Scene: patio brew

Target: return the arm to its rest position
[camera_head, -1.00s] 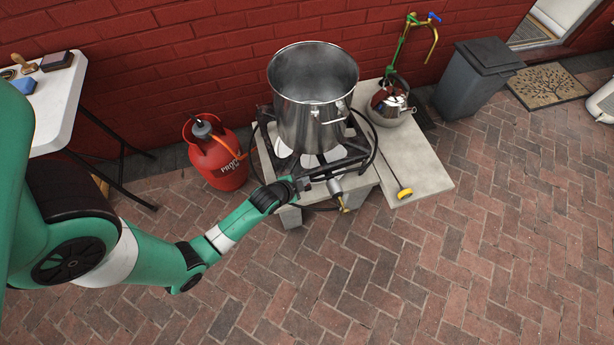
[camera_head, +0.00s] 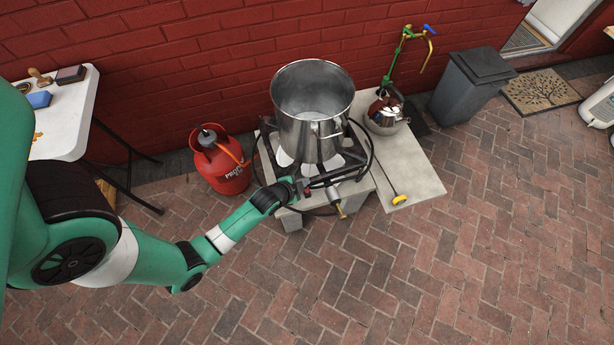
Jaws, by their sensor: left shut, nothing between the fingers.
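My left arm comes in from the left and reaches across to the front of the burner stand. My left gripper (camera_head: 301,187) is shut and empty, at the front left corner of the black gas burner (camera_head: 350,172). Whether it touches the burner frame I cannot tell. A large open steel pot (camera_head: 312,115) stands upright on the burner and looks empty. A valve with a yellow end (camera_head: 340,210) hangs at the burner's front, right of the gripper. My right gripper is not in view.
A red gas bottle (camera_head: 222,165) stands left of the burner. A slab (camera_head: 425,180) at right bears a steel kettle-like vessel (camera_head: 384,117) and a yellow-ended rod (camera_head: 398,199). A white table (camera_head: 68,135) is at left, a grey bin (camera_head: 470,85) at right. The brick floor in front is clear.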

